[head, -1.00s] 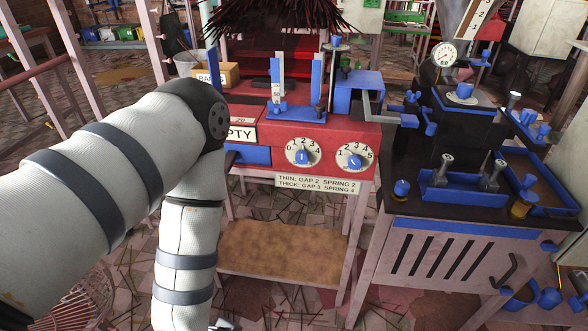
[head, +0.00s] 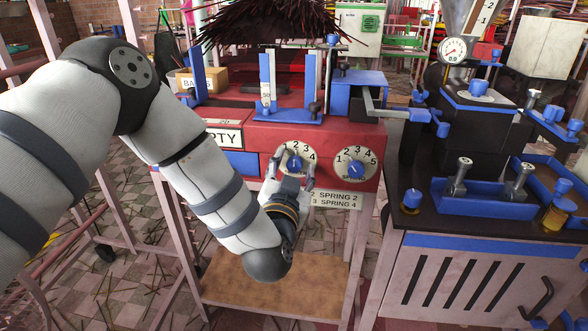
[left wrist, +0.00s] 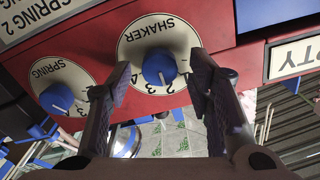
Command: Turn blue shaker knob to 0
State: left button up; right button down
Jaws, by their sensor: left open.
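The blue shaker knob (left wrist: 160,68) sits on a round cream dial marked SHAKER, upside down in the left wrist view. Its white pointer line appears to point near the 2. In the head view, the knob (head: 294,164) is the left of two on the red machine front (head: 325,138). My left gripper (head: 291,166) is open in front of this dial, with one finger to each side of the knob. The left wrist view also shows the open fingers (left wrist: 161,76), with visible gaps to the knob. My right gripper is out of view.
The blue spring knob (head: 355,168) and its dial are close to the right of the shaker dial in the head view. A settings label (head: 336,200) is just below. A wooden shelf (head: 300,296) lies under the machine. A dark-topped machine (head: 415,222) stands at right.

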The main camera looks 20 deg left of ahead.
pick_arm(q)
jog(key=shift+w, duration=0.3)
grip_shut()
jog(key=shift+n, duration=0.3)
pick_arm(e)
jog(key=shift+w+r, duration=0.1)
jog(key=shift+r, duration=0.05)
pick_arm(q)
jog(key=shift+a+n+p, duration=0.1)
jog(key=shift+n+p, duration=0.55)
jog(key=shift+n, duration=0.35)
jog(key=n+p, duration=0.1)
jog(key=n, duration=0.2)
jog(key=shift+n, duration=0.4)
jog(key=n+p, duration=0.1)
jog(key=n, duration=0.3)
jog(key=shift+s+a, duration=0.1)
jog(key=shift+f+n, duration=0.15)
jog(key=shift+n, duration=1.55)
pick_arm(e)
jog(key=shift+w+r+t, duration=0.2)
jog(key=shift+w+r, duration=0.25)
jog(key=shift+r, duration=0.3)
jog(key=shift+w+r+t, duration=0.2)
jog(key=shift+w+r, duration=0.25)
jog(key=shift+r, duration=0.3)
